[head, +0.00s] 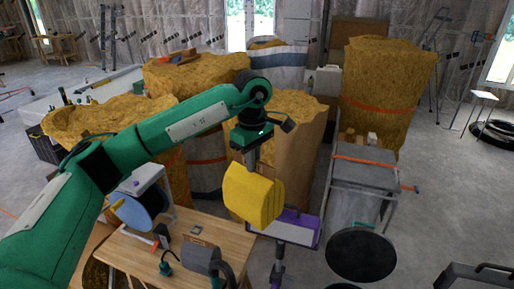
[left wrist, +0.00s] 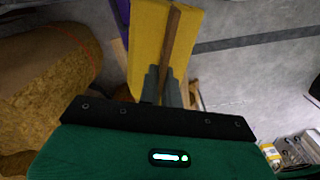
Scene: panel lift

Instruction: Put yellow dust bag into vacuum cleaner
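The yellow dust bag (head: 254,194) hangs in the air from my left gripper (head: 251,160). In the left wrist view the bag (left wrist: 147,40) has a brown strip on it, and the two grey fingers (left wrist: 162,88) are close together at that strip, shut on it. A purple and grey open-topped thing (head: 308,237) on a dark post is just below and to the right of the bag; it may be the vacuum cleaner, but I cannot be sure. The bag hides part of it, and I cannot tell if they touch. My right gripper is in neither view.
A wooden table (head: 130,247) with tools and a grey hose device (head: 203,262) stands at front left. Tall tan insulation bales (head: 385,85) stand behind. A grey cart (head: 360,180) and a round black disc (head: 360,255) are at right. Floor at far right is mostly free.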

